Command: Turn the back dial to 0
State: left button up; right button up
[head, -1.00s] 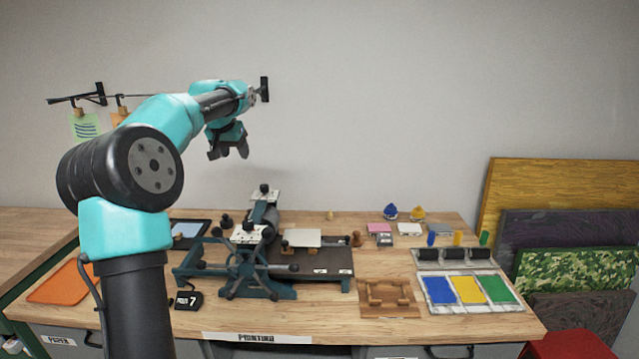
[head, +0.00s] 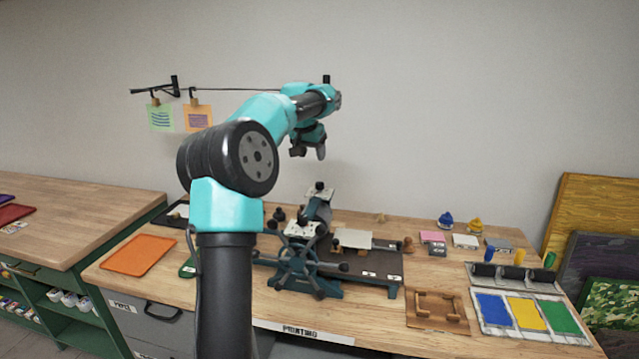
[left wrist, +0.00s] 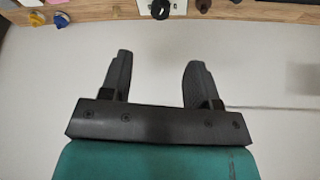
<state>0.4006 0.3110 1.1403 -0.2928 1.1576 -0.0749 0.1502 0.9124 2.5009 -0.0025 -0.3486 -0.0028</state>
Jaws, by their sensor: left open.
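The green-black press (head: 300,262) stands on the printing table. It carries two pale plates with black knobs, a back dial (head: 319,189) higher up and a front dial (head: 303,230). Their marks are too small to read. In the left wrist view a dark knob on a white plate (left wrist: 162,8) shows at the top edge, cut off; I cannot tell which dial it is. My left gripper (head: 309,152) is open and empty, above the back dial and apart from it. It also shows in the left wrist view (left wrist: 158,60), its fingers pointing towards the knob. My right gripper is not in view.
An orange tray (head: 139,255) lies left of my arm. A wooden frame (head: 437,308), ink pads (head: 525,313) and rollers (head: 513,272) lie at the right. Cards hang from a wall rail (head: 240,89) behind. The air around the gripper is clear.

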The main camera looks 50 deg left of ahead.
aim_at(320, 183)
pick_arm(q)
jog(key=x, duration=1.3)
jog(key=shift+s+f, duration=0.1)
jog(key=c, duration=0.9)
